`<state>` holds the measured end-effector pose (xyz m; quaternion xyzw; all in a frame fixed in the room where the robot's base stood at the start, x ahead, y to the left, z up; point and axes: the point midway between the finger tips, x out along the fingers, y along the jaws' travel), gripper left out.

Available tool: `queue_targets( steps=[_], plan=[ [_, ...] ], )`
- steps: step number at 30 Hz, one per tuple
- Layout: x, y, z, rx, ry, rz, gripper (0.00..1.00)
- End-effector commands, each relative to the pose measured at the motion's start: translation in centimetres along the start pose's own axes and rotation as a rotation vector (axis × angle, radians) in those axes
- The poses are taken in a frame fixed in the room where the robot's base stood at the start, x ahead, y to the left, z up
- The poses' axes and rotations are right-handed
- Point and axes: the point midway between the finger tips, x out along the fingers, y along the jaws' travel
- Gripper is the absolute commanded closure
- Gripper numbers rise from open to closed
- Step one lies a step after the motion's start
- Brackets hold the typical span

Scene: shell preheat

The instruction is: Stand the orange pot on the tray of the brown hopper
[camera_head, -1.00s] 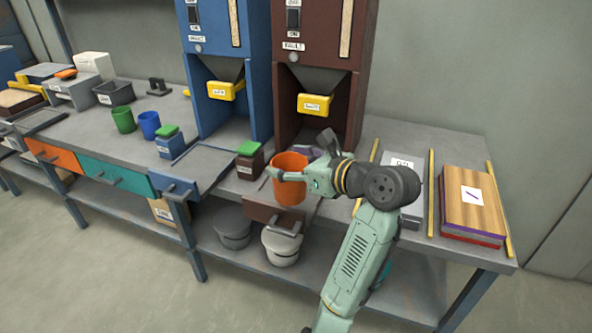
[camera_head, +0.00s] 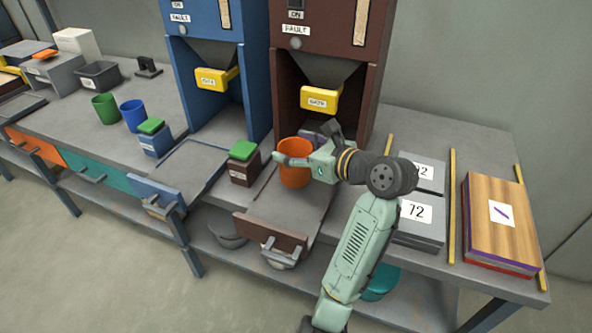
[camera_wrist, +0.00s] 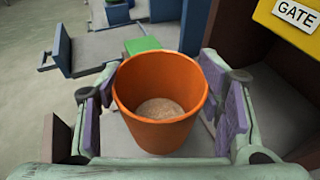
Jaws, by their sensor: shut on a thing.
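The orange pot (camera_head: 295,176) is upright in front of the brown hopper (camera_head: 322,85), over its pulled-out grey tray (camera_head: 283,208). In the wrist view the orange pot (camera_wrist: 160,128) is open at the top, with a light brown layer visible inside. My gripper (camera_head: 305,163) is shut on the pot; its purple pads (camera_wrist: 160,115) press on both sides of it. I cannot tell whether the pot's base touches the tray. The brown hopper's yellow gate handle (camera_head: 320,98) is above and behind the pot.
A brown box with a green lid (camera_head: 243,162) stands just left of the tray. The blue hopper (camera_head: 215,70) and its tray (camera_head: 180,172) are further left. Grey numbered plates (camera_head: 421,215) and wooden boards (camera_head: 500,220) lie to the right, beyond my arm.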

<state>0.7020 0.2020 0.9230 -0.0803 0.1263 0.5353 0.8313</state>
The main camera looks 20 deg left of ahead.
Motion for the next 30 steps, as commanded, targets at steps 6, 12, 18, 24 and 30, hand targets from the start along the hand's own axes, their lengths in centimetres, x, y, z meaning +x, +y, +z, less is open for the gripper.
queue_targets(
  steps=[6,12,18,24,30],
  plan=[
    [0.7,0.0,-2.2,0.002,0.0,0.001,0.92],
    [1.5,0.0,-4.8,0.001,0.0,0.0,0.92],
    [1.6,0.0,-5.1,-0.001,-0.003,-0.002,0.92],
    [1.6,0.0,-5.3,0.0,-0.002,-0.001,0.92],
    [1.6,0.0,-5.3,-0.001,-0.001,-0.001,0.28]
  ],
)
